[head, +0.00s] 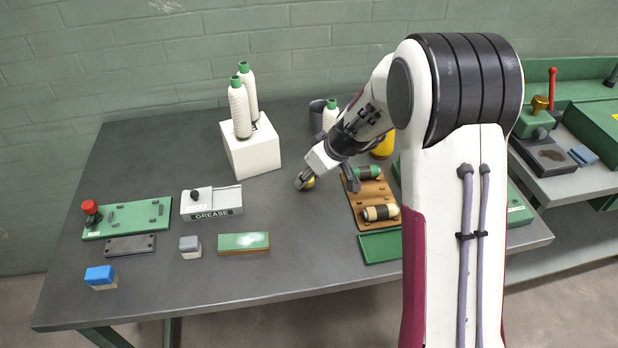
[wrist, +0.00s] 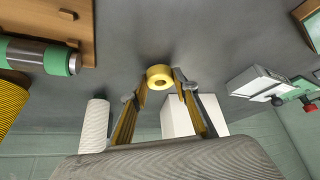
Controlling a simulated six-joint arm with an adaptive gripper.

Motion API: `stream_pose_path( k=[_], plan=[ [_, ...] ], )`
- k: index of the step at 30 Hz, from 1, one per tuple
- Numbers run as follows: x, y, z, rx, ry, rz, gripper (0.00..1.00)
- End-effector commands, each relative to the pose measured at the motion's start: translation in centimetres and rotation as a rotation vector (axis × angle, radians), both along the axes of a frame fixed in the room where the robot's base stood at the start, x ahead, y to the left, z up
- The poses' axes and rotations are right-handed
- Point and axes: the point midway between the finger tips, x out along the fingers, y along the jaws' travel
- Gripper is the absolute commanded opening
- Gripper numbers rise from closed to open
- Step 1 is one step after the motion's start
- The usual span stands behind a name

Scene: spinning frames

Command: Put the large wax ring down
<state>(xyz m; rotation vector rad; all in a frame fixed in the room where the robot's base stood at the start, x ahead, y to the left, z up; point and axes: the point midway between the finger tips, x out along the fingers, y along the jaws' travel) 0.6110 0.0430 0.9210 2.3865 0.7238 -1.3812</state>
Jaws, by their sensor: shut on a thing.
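The large wax ring (wrist: 154,72) is a thick yellow ring between my two fingertips in the wrist view. My gripper (wrist: 161,80) also shows in the wrist view, with a finger on each side of the ring. I cannot tell whether the ring touches the table.
A white block (head: 252,150) with white bottles stands to the left. A brown wooden rack (head: 360,205) with rollers lies close on the right. A grease box (head: 212,203) and green plate (head: 243,243) are further left. The table between block and rack is bare.

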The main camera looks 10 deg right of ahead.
Motion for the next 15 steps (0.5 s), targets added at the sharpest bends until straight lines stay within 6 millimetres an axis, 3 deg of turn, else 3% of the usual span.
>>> stream_pose_path(
  k=[15],
  plan=[
    [0.1, 0.0, 6.4, -0.002, -0.004, 0.001, 0.14]
  ],
)
